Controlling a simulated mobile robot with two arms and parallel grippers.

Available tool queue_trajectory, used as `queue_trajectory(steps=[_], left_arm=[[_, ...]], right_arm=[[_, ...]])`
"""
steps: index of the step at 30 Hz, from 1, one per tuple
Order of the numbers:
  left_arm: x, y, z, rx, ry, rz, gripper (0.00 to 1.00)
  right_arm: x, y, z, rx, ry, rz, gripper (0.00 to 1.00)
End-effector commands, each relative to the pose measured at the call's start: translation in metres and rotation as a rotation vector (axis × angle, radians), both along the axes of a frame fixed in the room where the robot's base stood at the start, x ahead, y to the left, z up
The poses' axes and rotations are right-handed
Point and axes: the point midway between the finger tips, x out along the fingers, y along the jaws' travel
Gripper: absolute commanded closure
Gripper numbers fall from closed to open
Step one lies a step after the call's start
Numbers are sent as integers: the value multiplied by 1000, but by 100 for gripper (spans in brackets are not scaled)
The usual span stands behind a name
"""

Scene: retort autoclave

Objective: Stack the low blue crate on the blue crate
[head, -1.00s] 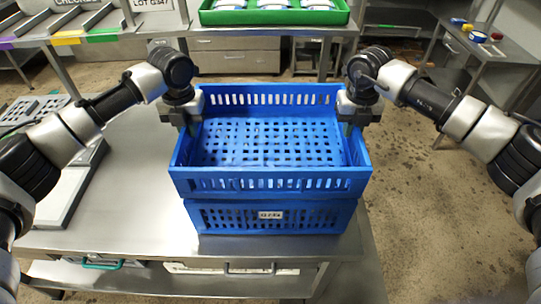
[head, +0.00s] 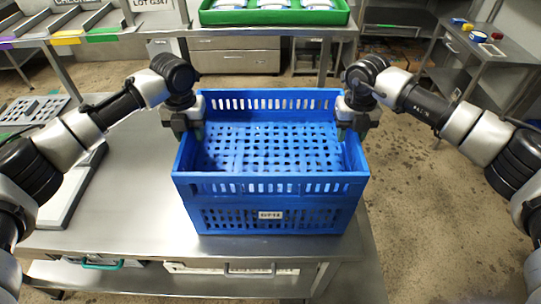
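The low blue crate (head: 271,188) is directly above the blue crate (head: 320,218), lined up with it on the steel table. Its lower front edge meets the lower crate's rim with no visible gap. It looks level and empty, with a slotted floor. The blue crate shows only its front, with a white label; its inside is hidden. My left gripper (head: 188,128) is shut on the low crate's left side wall. My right gripper (head: 355,127) is shut on its right side wall. The fingertips are partly hidden by the walls.
A green tray (head: 274,17) stands on a bench behind. Open floor lies to the right.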

Motion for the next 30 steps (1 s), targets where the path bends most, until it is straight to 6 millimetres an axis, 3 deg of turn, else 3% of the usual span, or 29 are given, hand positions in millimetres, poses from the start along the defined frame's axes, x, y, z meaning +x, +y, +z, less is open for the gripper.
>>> queue_trajectory(steps=[18, 25, 30], left_arm=[[2, 0, 107, 0, -1, 0, 62], [1, 0, 118, 0, 0, 0, 62], [1, 0, 118, 0, 1, 0, 62]], right_arm=[[0, 0, 0, 0, 0, 0, 62], [1, 0, 9, 1, -3, 0, 62], [1, 0, 39, 1, -5, 0, 62]])
